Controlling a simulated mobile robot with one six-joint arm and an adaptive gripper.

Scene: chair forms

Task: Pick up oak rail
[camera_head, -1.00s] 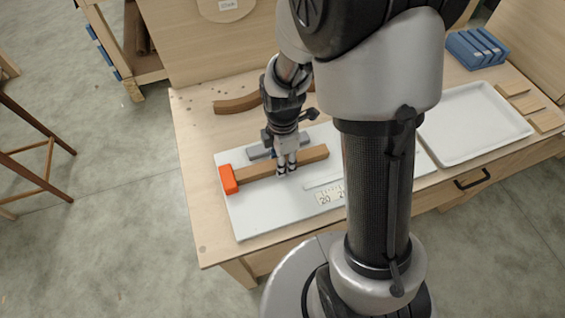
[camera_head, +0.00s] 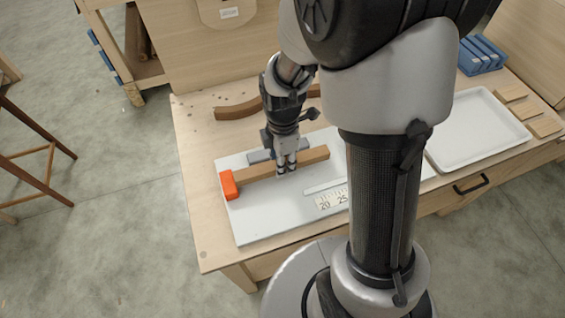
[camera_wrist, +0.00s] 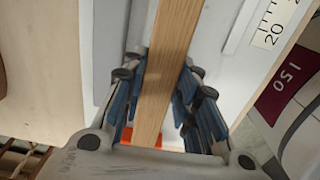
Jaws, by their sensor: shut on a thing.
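The oak rail (camera_head: 255,170) is a long straight brown bar on the white board (camera_head: 262,219) on the workbench. My gripper (camera_head: 286,168) points down over the rail, right of its middle, with its fingers on either side of it. In the wrist view the oak rail (camera_wrist: 168,70) runs lengthwise between the blue-padded fingers of my gripper (camera_wrist: 163,98), which are shut on it. I cannot tell whether the rail is clear of the board. An orange block (camera_head: 228,185) is at the rail's left end; it also shows partly behind the rail in the wrist view (camera_wrist: 126,135).
A grey bar (camera_head: 262,155) lies just behind the rail. A marked scale (camera_head: 330,199) is on the board in front. A curved brown piece (camera_head: 237,110) lies at the back. A white tray (camera_head: 480,158), small wood pieces (camera_head: 528,108) and blue blocks (camera_head: 482,55) are at right.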

